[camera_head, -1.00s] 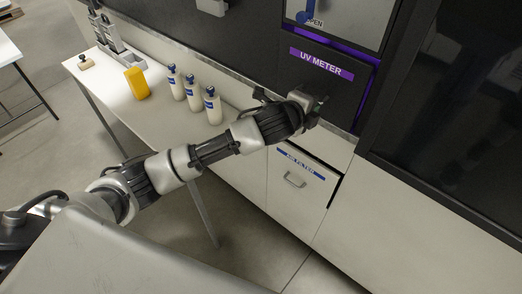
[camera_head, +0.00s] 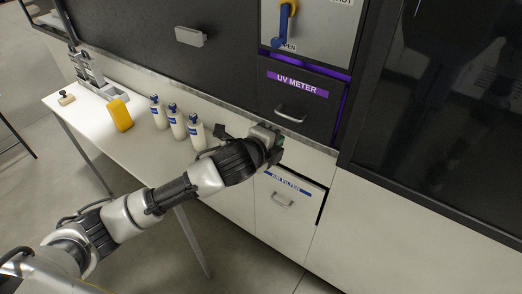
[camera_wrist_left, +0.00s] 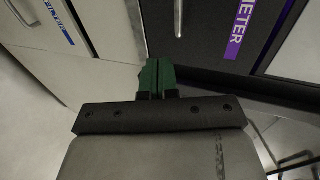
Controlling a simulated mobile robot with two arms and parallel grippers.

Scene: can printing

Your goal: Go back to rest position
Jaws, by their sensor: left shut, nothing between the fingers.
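My left arm reaches in from the lower left in the head view. My left gripper (camera_head: 277,150) is in front of the machine, below the UV METER drawer (camera_head: 300,97) and above the AIR FILTER drawer (camera_head: 288,195). In the left wrist view its green fingers (camera_wrist_left: 157,77) are together, with nothing between them. The UV METER label (camera_wrist_left: 240,28) is to their right there and the AIR FILTER label (camera_wrist_left: 58,20) to their left. Both drawers have metal handles, and the gripper is apart from them. My right gripper is not in view.
A white side table (camera_head: 110,135) holds a yellow block (camera_head: 121,115), several white bottles with blue caps (camera_head: 177,122), a stamp-like object (camera_head: 66,98) and a metal rack (camera_head: 88,70). A blue and yellow lever (camera_head: 286,20) is above. Open floor (camera_head: 150,240) lies in front.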

